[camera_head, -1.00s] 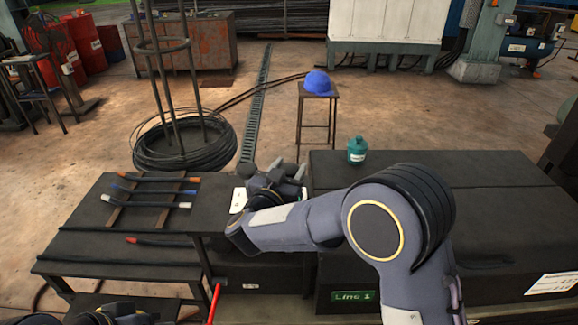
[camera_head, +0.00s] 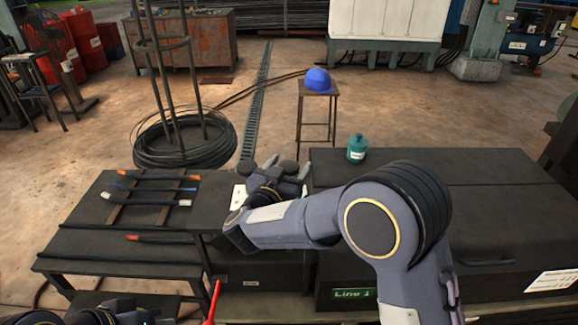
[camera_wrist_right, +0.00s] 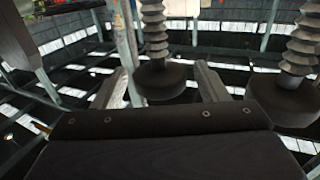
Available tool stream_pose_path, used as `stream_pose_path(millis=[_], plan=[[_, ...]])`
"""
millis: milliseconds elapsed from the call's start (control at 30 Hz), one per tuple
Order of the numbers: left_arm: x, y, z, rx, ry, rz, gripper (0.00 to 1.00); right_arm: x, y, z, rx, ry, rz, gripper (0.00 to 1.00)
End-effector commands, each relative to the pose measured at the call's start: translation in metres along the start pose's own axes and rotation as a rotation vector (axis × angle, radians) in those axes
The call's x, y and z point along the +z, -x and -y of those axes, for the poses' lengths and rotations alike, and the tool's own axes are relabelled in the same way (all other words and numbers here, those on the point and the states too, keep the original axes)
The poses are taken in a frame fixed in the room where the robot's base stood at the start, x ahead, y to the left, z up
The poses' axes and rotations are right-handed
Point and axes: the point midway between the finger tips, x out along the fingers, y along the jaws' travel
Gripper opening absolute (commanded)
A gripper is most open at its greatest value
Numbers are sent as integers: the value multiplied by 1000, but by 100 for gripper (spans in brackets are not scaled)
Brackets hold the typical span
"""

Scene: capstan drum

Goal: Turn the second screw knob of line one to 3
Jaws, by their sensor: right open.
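Two dark round screw knobs show in the head view, a left one (camera_head: 247,168) and a right one (camera_head: 289,167). My right gripper (camera_head: 288,165) is open, with one fingertip on either side of the right knob. In the right wrist view, a dark knob (camera_wrist_right: 163,82) under a ribbed stem is between the spread fingers; I cannot tell whether they touch it. The other knob (camera_wrist_right: 285,100) is to the right, outside the fingers. The knob's scale is not readable. My left arm (camera_head: 110,314) shows only partly at the bottom left.
A green "Line 1" sign (camera_head: 354,293) is on the front of the dark machine housing (camera_head: 480,210). A teal bottle (camera_head: 357,150) stands on top of it. Several rods (camera_head: 150,203) lie on the dark table at the left. A red-tipped lever (camera_head: 213,300) rises at the front.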

Motion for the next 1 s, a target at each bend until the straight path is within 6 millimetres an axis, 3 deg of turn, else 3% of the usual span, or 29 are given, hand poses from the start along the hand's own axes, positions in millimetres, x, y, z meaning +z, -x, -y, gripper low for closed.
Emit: stream_pose_path(millis=[300, 500, 1000], plan=[[4, -9, 4, 0, 0, 0, 0, 1, 51, 1, -4, 0, -1, 67], [6, -11, 5, 0, 0, 0, 0, 0, 72, 0, -2, -1, 0, 67], [5, -11, 5, 0, 0, 0, 0, 0, 75, 0, -2, -2, 0, 67]])
